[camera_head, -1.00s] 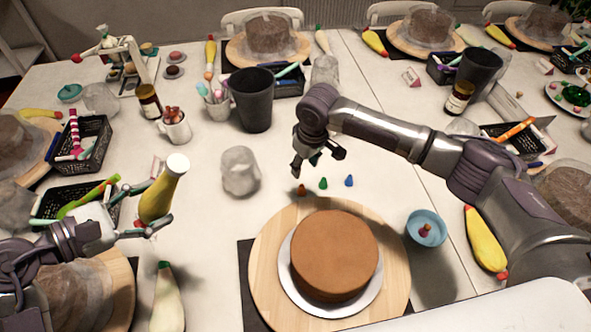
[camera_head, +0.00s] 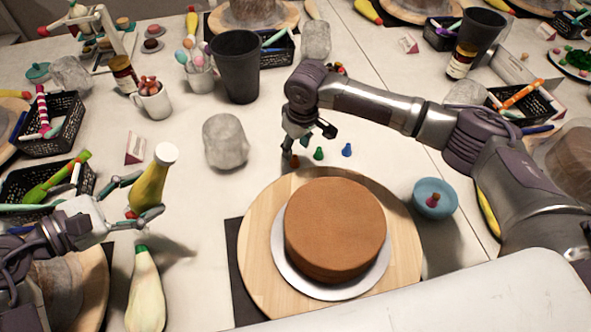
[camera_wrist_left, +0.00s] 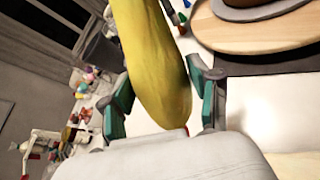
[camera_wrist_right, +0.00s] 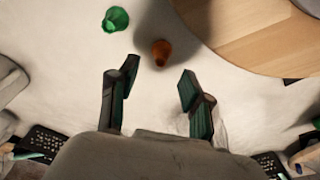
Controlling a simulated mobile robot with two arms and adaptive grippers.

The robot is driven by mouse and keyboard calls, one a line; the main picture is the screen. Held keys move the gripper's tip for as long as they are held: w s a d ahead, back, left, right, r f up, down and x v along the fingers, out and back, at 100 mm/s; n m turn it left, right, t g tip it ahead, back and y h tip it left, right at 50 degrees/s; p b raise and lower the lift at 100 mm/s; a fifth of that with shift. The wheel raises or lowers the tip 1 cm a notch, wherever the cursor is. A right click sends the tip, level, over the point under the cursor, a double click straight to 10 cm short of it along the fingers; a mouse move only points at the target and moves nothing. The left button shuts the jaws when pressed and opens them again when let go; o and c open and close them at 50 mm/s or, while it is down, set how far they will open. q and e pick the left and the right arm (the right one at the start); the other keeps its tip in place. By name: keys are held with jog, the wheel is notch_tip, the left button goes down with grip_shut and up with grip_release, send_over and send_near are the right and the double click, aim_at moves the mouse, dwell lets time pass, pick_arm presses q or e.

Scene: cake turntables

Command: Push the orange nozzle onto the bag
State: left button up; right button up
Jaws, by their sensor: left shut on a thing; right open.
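The yellow bag (camera_head: 150,188) with a white top end is held roughly upright, leaning a little right, at the left of the head view. My left gripper (camera_head: 138,208) is shut on it; the bag (camera_wrist_left: 155,65) also lies between the fingers in the left wrist view. The small orange nozzle (camera_head: 294,161) stands on the table behind the cake board. My right gripper (camera_head: 304,146) is open and empty, close above it. In the right wrist view the orange nozzle (camera_wrist_right: 161,52) is just beyond the open fingertips (camera_wrist_right: 158,76), apart from them.
A green nozzle (camera_head: 319,153) and a blue nozzle (camera_head: 347,150) stand right of the orange one. A brown cake (camera_head: 335,225) sits on a round wooden board (camera_head: 262,270). A blue bowl (camera_head: 435,190) is to its right. A pale bag (camera_head: 146,290) lies near my left gripper.

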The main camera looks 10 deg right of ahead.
aim_at(296, 157)
pick_arm(q)
jog(key=shift+f, duration=0.45)
pick_arm(e)
notch_tip(296, 157, down, 5)
jog(key=shift+r, duration=0.1)
jog(key=shift+w, duration=0.1)
jog(key=c, duration=0.9)
notch_tip(296, 157, up, 15)
jog(key=p, duration=1.7)
pick_arm(q)
notch_tip(296, 157, up, 17)
jog(key=shift+r, duration=0.15)
